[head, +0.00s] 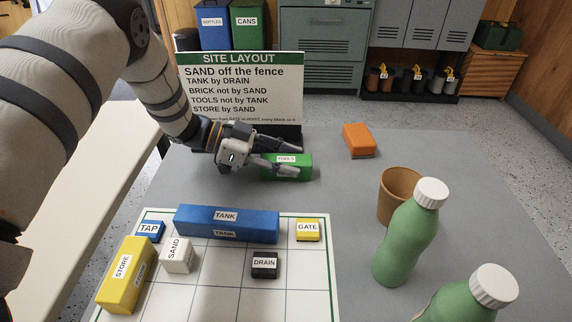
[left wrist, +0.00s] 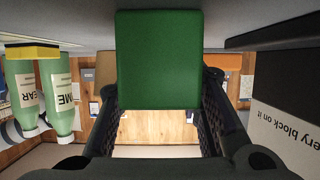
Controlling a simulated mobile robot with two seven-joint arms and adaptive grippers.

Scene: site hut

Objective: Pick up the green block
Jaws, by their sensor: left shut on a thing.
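The green block (head: 298,165), labelled TOOLS, is at the far side of the grey table, in front of the site layout sign. My left gripper (head: 272,166) reaches it from the left in the head view and is shut on it. In the left wrist view the green block (left wrist: 158,60) fills the space between the two dark fingers. Part of the block is hidden behind a finger in the head view. I cannot tell whether it touches the table. My right gripper is not in view.
A white grid board (head: 212,285) at the front holds blue, yellow, white and black blocks. The site layout sign (head: 245,85) stands close behind the gripper. An orange block (head: 358,140), a brown cup (head: 393,205) and two green bottles (head: 405,243) are to the right.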

